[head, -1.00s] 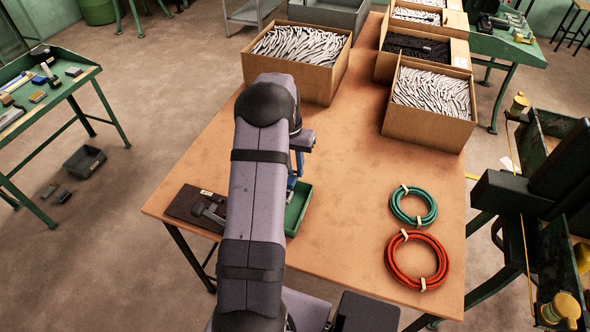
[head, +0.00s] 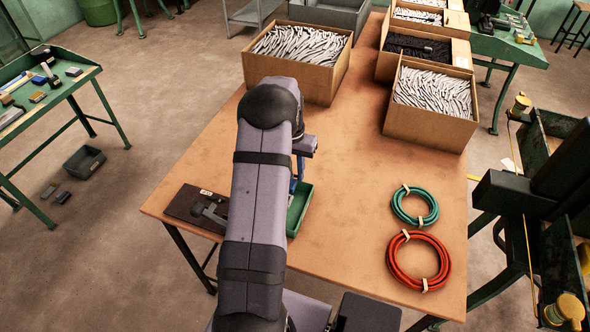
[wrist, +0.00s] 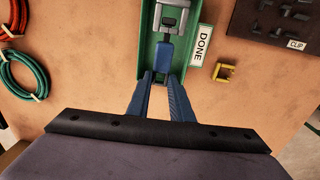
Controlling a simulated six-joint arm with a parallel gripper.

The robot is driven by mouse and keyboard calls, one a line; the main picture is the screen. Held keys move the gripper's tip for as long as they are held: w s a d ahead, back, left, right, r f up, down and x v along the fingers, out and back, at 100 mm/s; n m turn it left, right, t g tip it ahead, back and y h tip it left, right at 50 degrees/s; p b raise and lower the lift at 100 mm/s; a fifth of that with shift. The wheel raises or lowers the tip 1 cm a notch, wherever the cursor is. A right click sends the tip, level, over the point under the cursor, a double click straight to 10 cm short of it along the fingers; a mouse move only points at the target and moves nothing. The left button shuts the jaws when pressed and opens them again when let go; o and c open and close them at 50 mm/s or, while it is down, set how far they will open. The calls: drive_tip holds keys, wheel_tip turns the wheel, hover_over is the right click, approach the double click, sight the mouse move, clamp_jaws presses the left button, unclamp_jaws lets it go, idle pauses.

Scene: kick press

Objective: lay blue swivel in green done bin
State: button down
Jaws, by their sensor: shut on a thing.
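The green done bin (wrist: 147,45) lies beyond my gripper in the wrist view, with a white DONE label (wrist: 201,45) beside it. In the head view the bin (head: 305,199) is partly hidden behind my arm. My gripper (wrist: 162,75) has blue fingers pointing into the bin's outline. It is shut on the blue swivel (wrist: 165,50), whose blue body shows at the fingertips, with a grey metal piece beyond it. The swivel is over or inside the bin; whether it touches the floor cannot be told.
A yellow clip-like part (wrist: 224,72) lies beside the label, near a dark CLIP board (wrist: 275,25). Green (head: 414,206) and red (head: 418,261) hose coils lie on the table's right. Cardboard boxes (head: 430,125) stand at the back. The table's middle is clear.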

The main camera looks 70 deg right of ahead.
drive_tip(key=shift+f+b, duration=2.45)
drive_tip(key=shift+f, duration=1.55)
drive_tip(key=c, duration=1.5)
unclamp_jaws()
drive_tip(key=shift+r, duration=0.2)
drive_tip(key=shift+w+r+p, duration=0.2)
drive_tip(key=shift+r+p, duration=2.2)
drive_tip(key=shift+r, duration=0.9)
